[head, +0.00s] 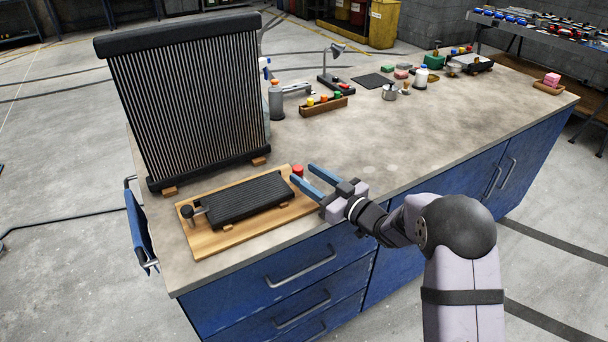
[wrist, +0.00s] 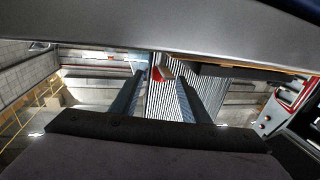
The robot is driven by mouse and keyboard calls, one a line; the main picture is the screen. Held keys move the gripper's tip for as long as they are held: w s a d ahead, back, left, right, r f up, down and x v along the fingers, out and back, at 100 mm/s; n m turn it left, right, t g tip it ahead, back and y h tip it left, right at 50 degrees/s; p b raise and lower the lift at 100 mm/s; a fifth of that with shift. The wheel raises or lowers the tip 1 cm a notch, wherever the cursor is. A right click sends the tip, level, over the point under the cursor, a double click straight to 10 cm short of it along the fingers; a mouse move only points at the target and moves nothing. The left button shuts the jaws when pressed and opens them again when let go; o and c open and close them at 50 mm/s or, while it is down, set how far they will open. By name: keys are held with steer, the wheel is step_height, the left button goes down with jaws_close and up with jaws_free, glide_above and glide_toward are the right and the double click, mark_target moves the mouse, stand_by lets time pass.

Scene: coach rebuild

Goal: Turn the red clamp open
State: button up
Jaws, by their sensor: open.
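The red clamp (head: 298,169) is a small red piece at the right end of the wooden board (head: 215,240), beside a black finned block (head: 245,197). My gripper (head: 303,174) is open, with its two blue fingers pointing at the clamp from the right. The clamp shows near the fingertips, partly hidden by the near finger. In the wrist view the red clamp (wrist: 163,74) appears between the two dark fingers (wrist: 158,88). I cannot tell whether a finger touches it.
A tall black radiator (head: 190,100) stands behind the board. A grey bottle (head: 276,102) and a wooden tray of coloured caps (head: 323,106) are further back. The bench top (head: 400,145) to the right is mostly clear. Blue drawers (head: 290,285) form its front.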

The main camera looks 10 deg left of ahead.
steer(key=shift+b+v, duration=0.45)
steer(key=shift+v, duration=2.15)
steer(key=d+h, duration=0.1)
steer(key=w+d+m+t+h+p, duration=0.1)
steer(key=d, duration=0.1)
steer(key=w+d+m+h, duration=0.1)
steer(key=shift+w+d+r+t+h, duration=0.15)
steer(key=shift+w+t+h, duration=0.05)
steer(key=shift+t+h, duration=0.1)
steer(key=s+d+f+m+g+h+p, duration=0.1)
steer(key=s+d+m+h+p, duration=0.15)
steer(key=d+h, duration=0.45)
steer(key=s+d+f+m+g+h+p, duration=0.1)
steer(key=s+d+f+m+h+p, duration=0.15)
steer(key=d, duration=0.75)
steer(key=s+d+m+g+h+p, duration=0.1)
steer(key=s+g, duration=0.3)
steer(key=s, duration=1)
steer(key=s+d+m+g+h+p, duration=0.1)
steer(key=s+d+m+g, duration=0.2)
steer(key=s, duration=1.1)
steer(key=shift+s+d+m+g+p, duration=0.15)
steer(key=shift+d+m+g+p, duration=0.35)
steer(key=shift+g, duration=0.6)
steer(key=shift+d+r, duration=0.1)
